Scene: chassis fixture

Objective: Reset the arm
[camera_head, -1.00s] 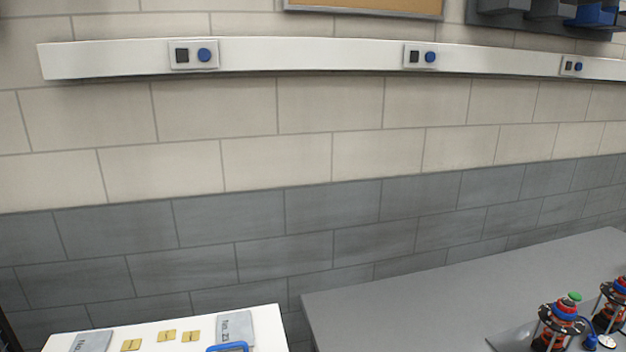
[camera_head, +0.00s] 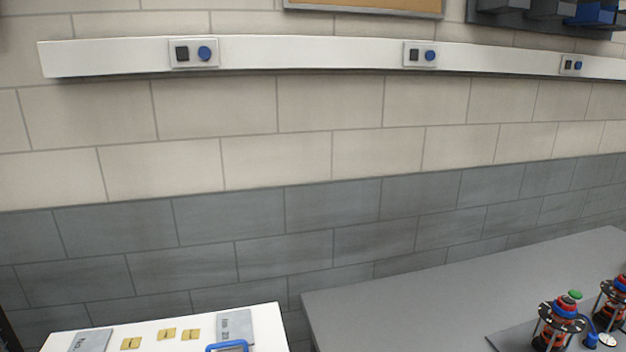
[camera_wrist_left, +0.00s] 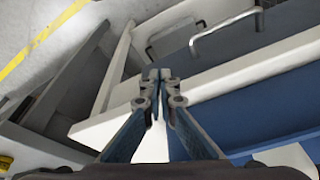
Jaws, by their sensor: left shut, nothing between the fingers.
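My left gripper (camera_wrist_left: 160,75) shows in the left wrist view, with its fingers together and nothing between them. It is above a white and blue cabinet-like piece (camera_wrist_left: 270,110), apart from it as far as I can tell. Neither of my arms nor the right gripper shows in the head view.
In the head view a white table (camera_head: 270,318) at the bottom left bears grey plates (camera_head: 234,326), several small yellow pieces (camera_head: 167,334) and a blue-framed item (camera_head: 228,346). A grey table (camera_head: 440,282) at the right bears red and black devices (camera_head: 560,322). Behind is a tiled wall (camera_head: 300,160).

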